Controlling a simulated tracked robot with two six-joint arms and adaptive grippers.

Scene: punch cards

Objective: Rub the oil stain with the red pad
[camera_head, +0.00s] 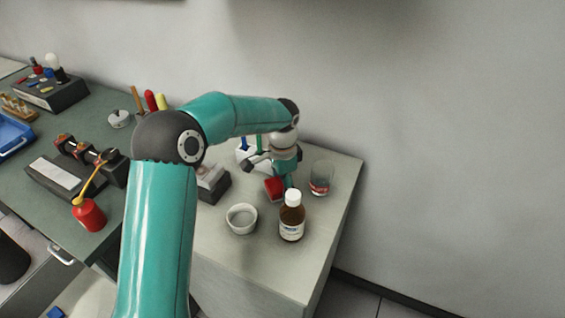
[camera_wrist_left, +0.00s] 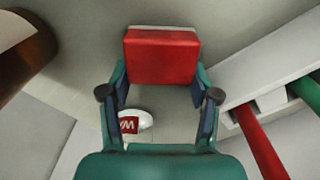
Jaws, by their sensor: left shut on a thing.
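The red pad (camera_head: 274,188) is a small red block low over the light table, just behind the brown bottle in the head view. My left gripper (camera_head: 284,180) is shut on it. In the left wrist view the red pad (camera_wrist_left: 162,56) sits between the two fingers of my left gripper (camera_wrist_left: 160,82), its broad face toward the camera. I cannot tell whether the pad touches the table. I cannot make out the oil stain in either view. My right gripper is not in view.
A brown bottle with white cap (camera_head: 291,218) and a white bowl (camera_head: 241,218) stand in front of the pad. A white holder (camera_head: 244,155) with colored handles is behind left. The table's front is clear.

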